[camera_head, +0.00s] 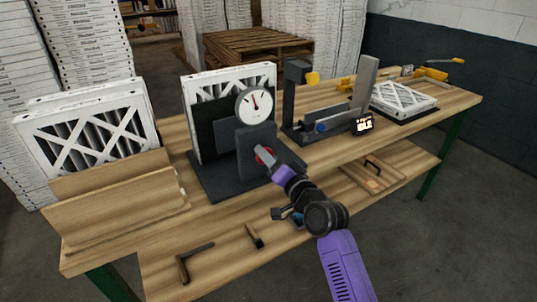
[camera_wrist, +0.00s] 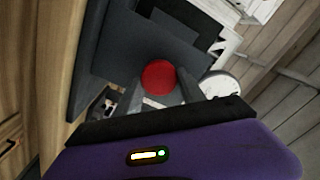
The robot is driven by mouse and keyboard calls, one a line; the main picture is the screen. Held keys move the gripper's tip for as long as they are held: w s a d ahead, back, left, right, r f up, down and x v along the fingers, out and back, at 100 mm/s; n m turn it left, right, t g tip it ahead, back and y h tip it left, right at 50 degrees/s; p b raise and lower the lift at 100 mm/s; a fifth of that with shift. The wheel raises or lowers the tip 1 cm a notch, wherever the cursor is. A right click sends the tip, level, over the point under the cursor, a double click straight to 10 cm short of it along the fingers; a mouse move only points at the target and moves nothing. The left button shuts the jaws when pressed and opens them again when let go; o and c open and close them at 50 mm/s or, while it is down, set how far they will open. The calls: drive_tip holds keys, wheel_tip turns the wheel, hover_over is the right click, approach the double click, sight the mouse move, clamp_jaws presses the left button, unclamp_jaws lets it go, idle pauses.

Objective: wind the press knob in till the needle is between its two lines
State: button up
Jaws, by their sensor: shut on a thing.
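The press (camera_head: 258,148) is a dark grey block on a dark base plate, standing on the workbench. Its red knob (camera_head: 264,155) faces me and also shows as a red disc in the wrist view (camera_wrist: 158,78). My gripper (camera_head: 270,162) is at the knob, its fingers on either side, shut on it. The round white gauge (camera_head: 254,106) sits on top of the press. Its needle points nearly straight up, slightly left. The two lines are too small to make out. A white-framed filter (camera_head: 204,88) stands upright behind the press plate.
White-framed filters (camera_head: 92,135) stand in a wooden rack (camera_head: 120,215) at the left. Another filter (camera_head: 403,97) lies flat farther right. Tools lie on the lower shelf (camera_head: 225,270).

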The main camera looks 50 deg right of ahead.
drive_tip(key=shift+m, duration=0.3)
drive_tip(key=o, duration=1.3)
drive_tip(key=shift+s, duration=0.15)
drive_tip(key=b+v, duration=0.1)
drive_tip(key=v, duration=0.6)
drive_tip(key=shift+s+a, duration=0.1)
drive_tip(key=shift+s, duration=0.2)
